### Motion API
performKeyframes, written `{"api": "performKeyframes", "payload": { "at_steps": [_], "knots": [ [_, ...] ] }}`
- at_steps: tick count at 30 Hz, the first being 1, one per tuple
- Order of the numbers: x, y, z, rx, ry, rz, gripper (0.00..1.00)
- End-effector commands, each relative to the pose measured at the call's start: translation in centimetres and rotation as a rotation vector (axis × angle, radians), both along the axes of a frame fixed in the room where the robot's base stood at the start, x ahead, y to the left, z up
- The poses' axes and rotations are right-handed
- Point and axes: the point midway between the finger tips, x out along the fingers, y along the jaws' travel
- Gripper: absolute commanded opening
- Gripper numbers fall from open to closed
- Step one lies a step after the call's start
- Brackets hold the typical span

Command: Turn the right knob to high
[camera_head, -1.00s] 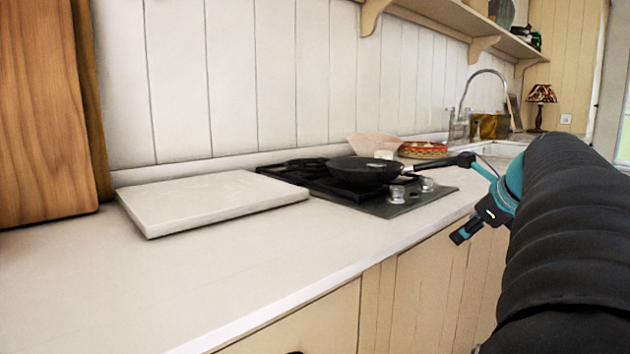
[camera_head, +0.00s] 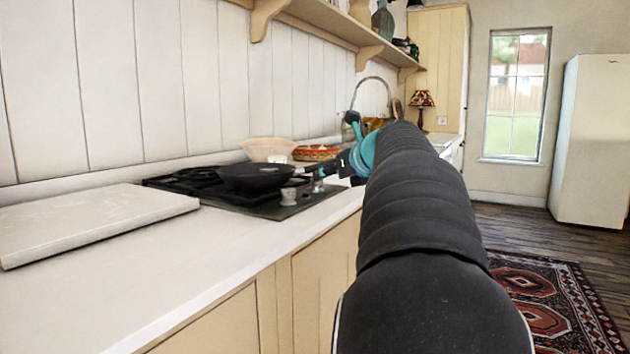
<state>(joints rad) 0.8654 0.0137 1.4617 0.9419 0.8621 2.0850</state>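The stove (camera_head: 262,207) is set into the counter, with two metal knobs at its front right. The left knob (camera_head: 289,196) is in clear view. The right knob (camera_head: 318,185) stands farther back, close below the pan handle and near my gripper. A black pan (camera_head: 256,178) sits on the stove, its handle pointing right toward my gripper. My gripper (camera_head: 347,166) is at the stove's right end, beyond my arm's teal joint. Its fingers are small and partly hidden by my arm, so I cannot tell their opening or any contact.
A white board (camera_head: 95,217) lies on the counter left of the stove. A pinkish bowl (camera_head: 268,149) and a patterned round dish (camera_head: 316,153) stand behind the stove. A faucet (camera_head: 372,80) is farther back. A rug (camera_head: 545,300) lies on the open floor at right.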

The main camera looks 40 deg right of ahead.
Motion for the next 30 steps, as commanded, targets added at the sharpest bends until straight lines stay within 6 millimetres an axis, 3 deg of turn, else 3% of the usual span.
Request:
{"api": "performKeyframes", "payload": {
  "at_steps": [9, 23, 30],
  "knots": [
    [4.4, -0.6, -1.8, 0.000, 0.000, 0.002, 0.58],
    [5.4, -0.7, -2.2, -0.001, 0.000, 0.000, 0.58],
    [5.4, -0.7, -2.2, -0.001, 0.000, 0.000, 0.00]
  ]
}}
